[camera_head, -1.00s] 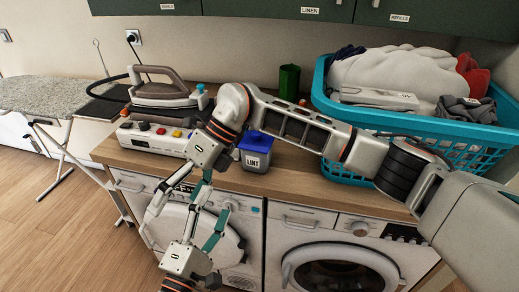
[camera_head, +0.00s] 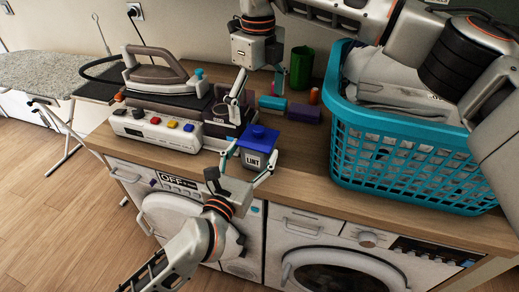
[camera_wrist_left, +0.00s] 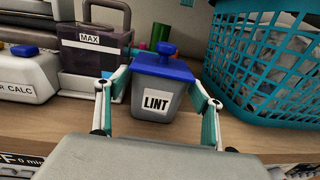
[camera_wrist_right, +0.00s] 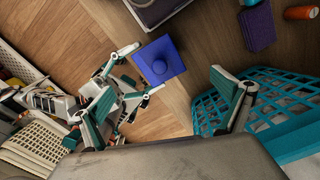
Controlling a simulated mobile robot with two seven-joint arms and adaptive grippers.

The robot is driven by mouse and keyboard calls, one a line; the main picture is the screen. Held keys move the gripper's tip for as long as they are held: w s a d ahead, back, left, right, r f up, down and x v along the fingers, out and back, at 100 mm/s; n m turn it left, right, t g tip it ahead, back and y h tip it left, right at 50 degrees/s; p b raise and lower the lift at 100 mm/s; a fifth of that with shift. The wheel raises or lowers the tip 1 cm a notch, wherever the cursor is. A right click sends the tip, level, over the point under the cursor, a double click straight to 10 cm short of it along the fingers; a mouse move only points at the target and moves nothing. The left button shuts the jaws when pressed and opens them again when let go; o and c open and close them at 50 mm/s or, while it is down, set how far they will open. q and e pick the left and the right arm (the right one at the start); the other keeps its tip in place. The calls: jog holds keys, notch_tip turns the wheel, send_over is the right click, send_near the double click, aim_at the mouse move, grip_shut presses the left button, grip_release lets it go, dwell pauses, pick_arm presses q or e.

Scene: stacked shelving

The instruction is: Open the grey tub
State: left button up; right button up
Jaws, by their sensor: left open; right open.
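The grey tub (camera_head: 257,160) stands upright on the wooden counter, with a LINT label and a blue lid (camera_head: 259,137) with a knob, seated on top. In the left wrist view the tub (camera_wrist_left: 155,102) is between the spread fingers of my left gripper (camera_wrist_left: 160,90). My left gripper (camera_head: 246,166) is open, low at the tub's front, one finger on each side; contact is unclear. My right gripper (camera_head: 256,97) is open and empty, pointing down above the tub. In the right wrist view the lid (camera_wrist_right: 160,62) lies ahead between its fingers.
A steam iron (camera_head: 158,74) on its base (camera_head: 150,130) and a dark MAX container (camera_wrist_left: 92,52) stand left of the tub. A teal laundry basket (camera_head: 400,150) stands close on the right. A green cup (camera_head: 301,68) and a purple block (camera_head: 304,113) are behind.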

aim_at(259, 143)
pick_arm(q)
jog(key=shift+x, duration=2.05)
